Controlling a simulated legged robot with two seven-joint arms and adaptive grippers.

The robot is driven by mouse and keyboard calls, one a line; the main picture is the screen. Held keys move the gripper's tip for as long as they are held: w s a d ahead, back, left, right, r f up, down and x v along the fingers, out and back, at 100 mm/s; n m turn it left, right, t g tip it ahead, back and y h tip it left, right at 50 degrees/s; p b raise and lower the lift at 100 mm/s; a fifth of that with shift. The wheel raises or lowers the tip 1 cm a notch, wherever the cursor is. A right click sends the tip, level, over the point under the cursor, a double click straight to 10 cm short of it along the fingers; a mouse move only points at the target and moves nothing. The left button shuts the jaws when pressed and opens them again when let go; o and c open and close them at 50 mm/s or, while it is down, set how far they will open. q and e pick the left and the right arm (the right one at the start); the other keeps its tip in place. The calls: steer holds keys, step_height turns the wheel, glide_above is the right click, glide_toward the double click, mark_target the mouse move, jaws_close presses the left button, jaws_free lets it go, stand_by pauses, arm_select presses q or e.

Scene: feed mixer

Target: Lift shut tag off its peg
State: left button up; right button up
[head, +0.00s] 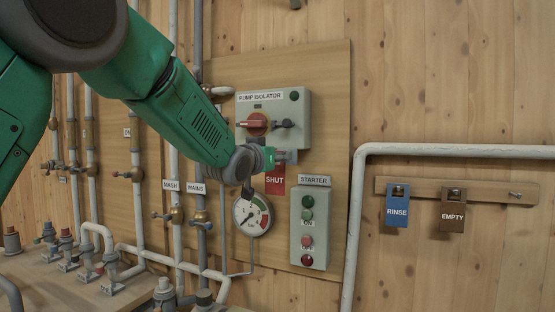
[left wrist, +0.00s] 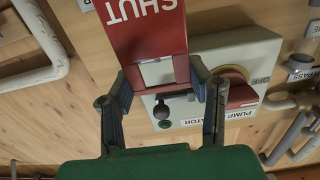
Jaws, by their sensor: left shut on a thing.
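The red SHUT tag (head: 275,184) is below the right part of the grey pump isolator box (head: 299,107). In the left wrist view the tag (left wrist: 145,35) appears upside down, with a pale rectangular patch near its end. My left gripper (head: 284,157) is shut on the tag, one finger at each side edge. The fingers also show in the left wrist view (left wrist: 168,82). A dark knobbed peg (head: 284,124) sticks out of the isolator beside its red handle (head: 257,123). I cannot tell whether the tag still touches the peg. My right gripper is out of view.
A wooden rail (head: 426,188) at right bears a blue RINSE tag (head: 397,212), a brown EMPTY tag (head: 452,216) and a bare peg (head: 515,195). A white pipe (head: 354,220) runs between board and rail. A gauge (head: 251,214) and starter box (head: 310,237) sit below my gripper.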

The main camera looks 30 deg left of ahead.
arm_select(q)
steer(key=shift+s, duration=0.15)
steer(key=shift+s+d+b, duration=0.15)
steer(key=shift+s+b, duration=0.25)
steer(key=shift+s, duration=0.6)
steer(key=shift+s+d+b, duration=0.1)
steer(key=shift+s+b, duration=0.3)
steer(key=shift+s, duration=0.6)
